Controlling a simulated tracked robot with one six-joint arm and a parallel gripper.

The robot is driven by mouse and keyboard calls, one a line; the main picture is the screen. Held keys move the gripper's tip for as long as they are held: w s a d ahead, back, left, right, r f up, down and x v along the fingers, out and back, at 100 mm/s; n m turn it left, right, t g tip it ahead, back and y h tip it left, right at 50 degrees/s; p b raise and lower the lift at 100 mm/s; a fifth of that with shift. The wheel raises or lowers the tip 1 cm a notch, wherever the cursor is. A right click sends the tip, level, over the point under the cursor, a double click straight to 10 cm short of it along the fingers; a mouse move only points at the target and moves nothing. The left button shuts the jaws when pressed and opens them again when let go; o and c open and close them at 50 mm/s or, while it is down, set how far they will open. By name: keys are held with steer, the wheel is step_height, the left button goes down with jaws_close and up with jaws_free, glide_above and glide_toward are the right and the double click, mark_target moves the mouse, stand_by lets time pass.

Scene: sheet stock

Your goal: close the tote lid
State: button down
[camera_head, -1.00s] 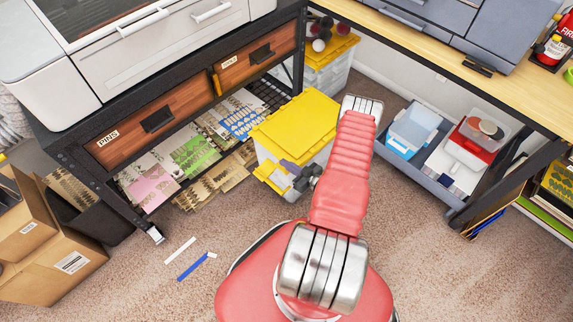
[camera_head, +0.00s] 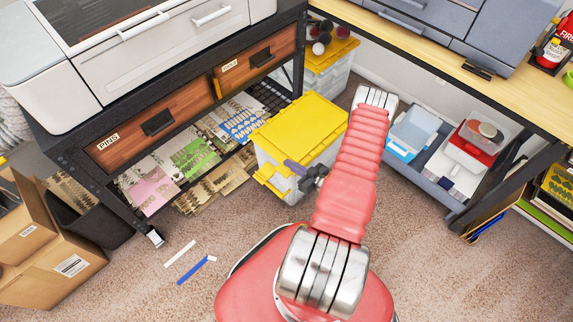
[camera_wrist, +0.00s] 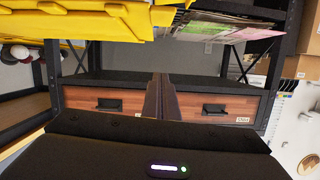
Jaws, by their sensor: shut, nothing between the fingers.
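The tote (camera_head: 285,183) is a pale translucent box on the carpet under the table corner. Its yellow lid (camera_head: 302,122) lies over the top and looks flat; I cannot tell whether its edge is fully seated. Yellow latch-like parts show on the near side. In the head view my gripper (camera_head: 293,167) is in front of the tote's near side, below the lid's edge. In the wrist view my gripper (camera_wrist: 160,97) is shut and empty, with yellow plastic (camera_wrist: 90,22) at the upper left. I cannot tell whether the fingers touch the tote.
A second yellow-lidded bin (camera_head: 328,75) with round items on top stands behind. A shelf with paper sheets (camera_head: 195,155) is to the left. A grey tray (camera_head: 430,165) with small boxes is to the right. Two strips (camera_head: 197,268) lie on open carpet.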

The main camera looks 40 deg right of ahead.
steer(key=v, duration=0.7)
steer(key=shift+s, duration=0.25)
steer(key=shift+a, duration=0.15)
